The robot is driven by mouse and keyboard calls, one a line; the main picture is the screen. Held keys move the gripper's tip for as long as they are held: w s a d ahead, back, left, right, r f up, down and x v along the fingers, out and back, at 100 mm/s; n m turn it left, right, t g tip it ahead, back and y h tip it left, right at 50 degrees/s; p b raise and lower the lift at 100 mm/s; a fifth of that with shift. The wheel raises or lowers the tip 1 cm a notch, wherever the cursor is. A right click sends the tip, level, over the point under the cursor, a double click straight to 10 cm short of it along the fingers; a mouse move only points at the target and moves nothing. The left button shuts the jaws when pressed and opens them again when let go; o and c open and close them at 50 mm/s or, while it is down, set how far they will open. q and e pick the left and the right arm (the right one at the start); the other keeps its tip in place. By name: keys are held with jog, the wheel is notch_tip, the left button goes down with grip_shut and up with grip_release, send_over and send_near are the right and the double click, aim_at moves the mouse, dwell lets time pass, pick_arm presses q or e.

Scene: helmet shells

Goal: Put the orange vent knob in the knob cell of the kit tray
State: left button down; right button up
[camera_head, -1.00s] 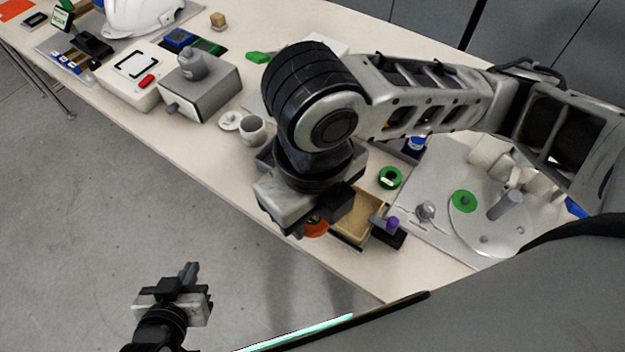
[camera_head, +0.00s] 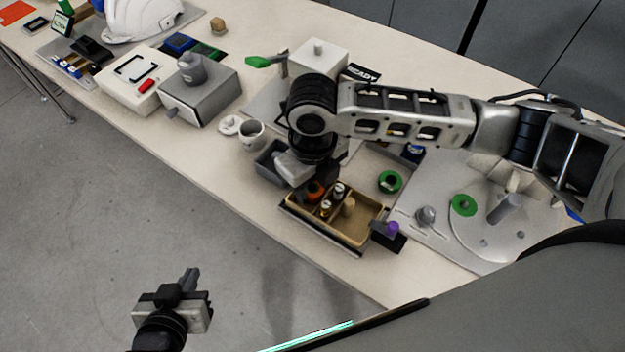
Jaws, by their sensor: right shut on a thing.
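The orange vent knob (camera_head: 316,190) is in the jaws of my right gripper (camera_head: 309,188), at the far left part of the tan kit tray (camera_head: 357,239). The gripper and its wrist hide part of the knob and that corner of the tray. I cannot tell whether the knob touches the tray floor. Two small gold-and-white pieces (camera_head: 326,207) stand in the tray beside the knob, and a tan peg-like piece (camera_head: 348,206) is to their right. My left gripper (camera_head: 188,279) is over the floor at the lower left, away from the table; its jaw opening is unclear.
A white box (camera_head: 318,60) stands behind my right arm.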

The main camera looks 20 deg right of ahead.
jog(key=shift+f, duration=0.2)
jog(key=o, duration=0.7)
notch_tip(320, 180, up, 12)
jog(key=shift+r, duration=0.15)
dwell(0.5)
